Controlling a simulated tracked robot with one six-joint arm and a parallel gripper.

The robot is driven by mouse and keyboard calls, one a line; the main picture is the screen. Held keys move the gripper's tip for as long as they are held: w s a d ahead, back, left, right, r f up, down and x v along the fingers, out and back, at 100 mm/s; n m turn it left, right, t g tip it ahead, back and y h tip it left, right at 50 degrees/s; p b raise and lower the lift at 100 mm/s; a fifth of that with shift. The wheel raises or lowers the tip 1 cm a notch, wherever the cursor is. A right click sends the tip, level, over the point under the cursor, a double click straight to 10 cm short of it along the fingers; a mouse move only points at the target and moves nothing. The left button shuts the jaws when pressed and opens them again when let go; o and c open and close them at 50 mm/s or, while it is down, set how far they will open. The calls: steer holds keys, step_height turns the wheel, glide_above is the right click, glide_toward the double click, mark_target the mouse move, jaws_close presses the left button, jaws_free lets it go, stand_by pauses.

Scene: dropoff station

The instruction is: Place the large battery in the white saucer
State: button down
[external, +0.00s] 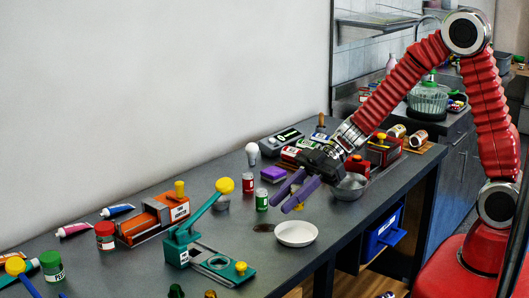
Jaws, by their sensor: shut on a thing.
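My gripper (278,205) has purple fingers. It reaches down and to the left over the bench, behind and above the white saucer (296,234). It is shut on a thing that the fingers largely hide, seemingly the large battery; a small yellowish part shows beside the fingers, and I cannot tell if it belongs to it. The white saucer lies empty near the bench's front edge.
A teal lever device (205,250) is left of the saucer. A metal bowl (351,187) sits to the right. A purple block (273,174), a light bulb (252,153) and an orange device (155,218) stand farther back. A dark stain (263,228) lies beside the saucer.

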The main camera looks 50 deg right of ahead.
steer(key=shift+f, duration=1.9)
steer(key=shift+f, duration=2.05)
steer(key=c, duration=1.4)
jaws_free()
steer(key=shift+f, duration=0.1)
steer(key=shift+c, duration=0.2)
steer(key=v, duration=1.2)
